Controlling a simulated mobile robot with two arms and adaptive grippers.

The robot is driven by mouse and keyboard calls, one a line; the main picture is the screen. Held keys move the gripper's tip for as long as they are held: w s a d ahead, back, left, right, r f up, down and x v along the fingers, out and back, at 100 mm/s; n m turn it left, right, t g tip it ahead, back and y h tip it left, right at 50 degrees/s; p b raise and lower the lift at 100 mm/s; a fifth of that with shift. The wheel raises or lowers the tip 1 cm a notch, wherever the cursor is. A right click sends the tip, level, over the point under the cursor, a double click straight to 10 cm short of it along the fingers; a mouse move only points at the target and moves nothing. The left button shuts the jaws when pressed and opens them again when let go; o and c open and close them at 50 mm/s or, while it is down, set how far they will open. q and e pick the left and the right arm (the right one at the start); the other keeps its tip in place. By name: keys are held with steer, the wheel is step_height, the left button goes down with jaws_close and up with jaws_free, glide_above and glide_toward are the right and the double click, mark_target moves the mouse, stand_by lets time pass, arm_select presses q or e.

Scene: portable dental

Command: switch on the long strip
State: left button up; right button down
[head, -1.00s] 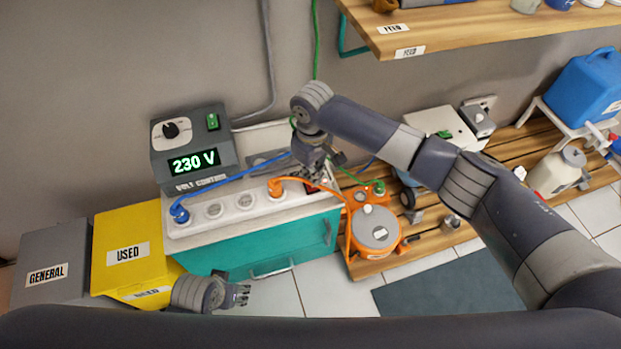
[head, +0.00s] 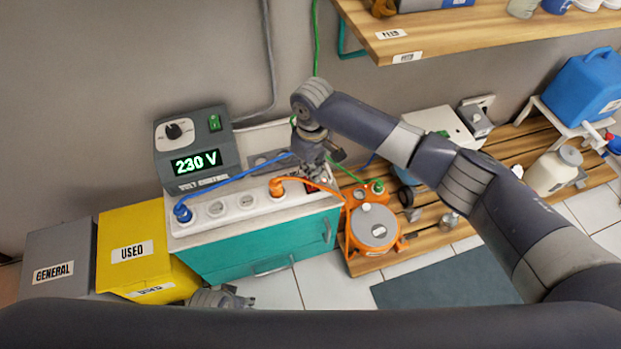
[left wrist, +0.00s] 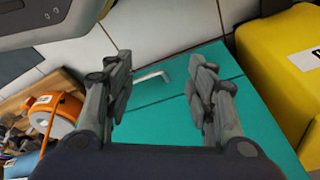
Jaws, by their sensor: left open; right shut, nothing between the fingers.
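The long white power strip (head: 217,224) lies along the front of the teal cabinet's top. A blue plug (head: 182,212) is in its left end and an orange plug (head: 277,186) sits further right. A dark red switch (head: 311,187) shows in part at its right end. My right gripper (head: 318,173) is shut and empty, just above that end, and partly hides it. I cannot tell whether it touches the switch. My left gripper (head: 240,301) is low in front of the cabinet; in the left wrist view (left wrist: 165,95) its fingers are apart and empty.
A voltage unit (head: 196,150) reading 230 V stands behind the strip's left end. Yellow (head: 134,250) and grey (head: 60,263) bins stand at the left. An orange round device (head: 374,228) stands right of the cabinet. A shelf (head: 440,35) overhangs the back right.

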steer(key=shift+r+p, duration=0.45)
steer(key=shift+p, duration=0.05)
arm_select(q)
steer(key=s+f+p, duration=0.1)
steer(key=s+f, duration=0.4)
steer(key=f, duration=0.1)
steer(key=shift+a+g, duration=0.3)
arm_select(e)
steer(key=shift+r, duration=0.45)
arm_select(q)
steer(key=shift+r, duration=0.1)
arm_select(e)
steer(key=shift+r, duration=0.15)
